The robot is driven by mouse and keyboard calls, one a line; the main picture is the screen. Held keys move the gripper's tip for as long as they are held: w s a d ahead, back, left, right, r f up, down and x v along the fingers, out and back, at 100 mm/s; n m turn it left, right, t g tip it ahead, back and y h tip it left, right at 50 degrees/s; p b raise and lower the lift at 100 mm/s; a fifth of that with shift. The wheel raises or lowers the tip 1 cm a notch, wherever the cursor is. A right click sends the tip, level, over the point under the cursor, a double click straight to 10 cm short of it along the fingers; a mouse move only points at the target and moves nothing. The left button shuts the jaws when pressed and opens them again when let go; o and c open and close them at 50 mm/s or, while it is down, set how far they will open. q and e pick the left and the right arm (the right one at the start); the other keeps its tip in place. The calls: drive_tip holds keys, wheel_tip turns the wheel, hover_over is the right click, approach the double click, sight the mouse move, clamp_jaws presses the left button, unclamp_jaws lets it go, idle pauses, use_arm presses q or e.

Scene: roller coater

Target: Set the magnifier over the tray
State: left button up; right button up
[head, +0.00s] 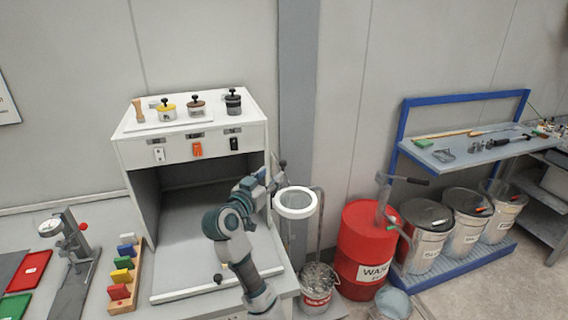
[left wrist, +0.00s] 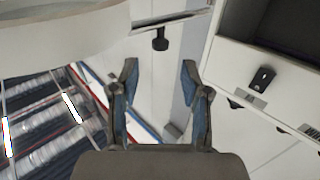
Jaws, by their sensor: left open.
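The magnifier is a white ring with a clear lens (head: 296,203), to the right of the white hood cabinet. In the left wrist view its white rim (left wrist: 60,35) fills the upper left, and a black knob (left wrist: 160,42) shows ahead of the fingers. My left gripper (head: 270,180) is open, just left of the ring. In the wrist view its two fingers (left wrist: 158,85) stand apart with nothing between them. A pale flat tray (head: 185,290) lies at the cabinet's mouth; red (head: 28,271) and green (head: 14,306) trays lie far left. I cannot tell which tray is meant.
The cabinet (head: 190,150) carries several knobbed pots on top. A rack of coloured blocks (head: 124,275) and a gauge stand (head: 66,250) are left. A red waste drum (head: 365,250), a bucket (head: 317,288) and several paint cans stand right.

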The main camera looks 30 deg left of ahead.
sight(281, 164)
use_arm(q)
drive_tip(key=w, duration=0.8)
drive_tip(key=shift+w+a, duration=0.15)
drive_tip(key=shift+a, duration=0.1)
drive_tip(key=shift+a, duration=0.1)
clamp_jaws()
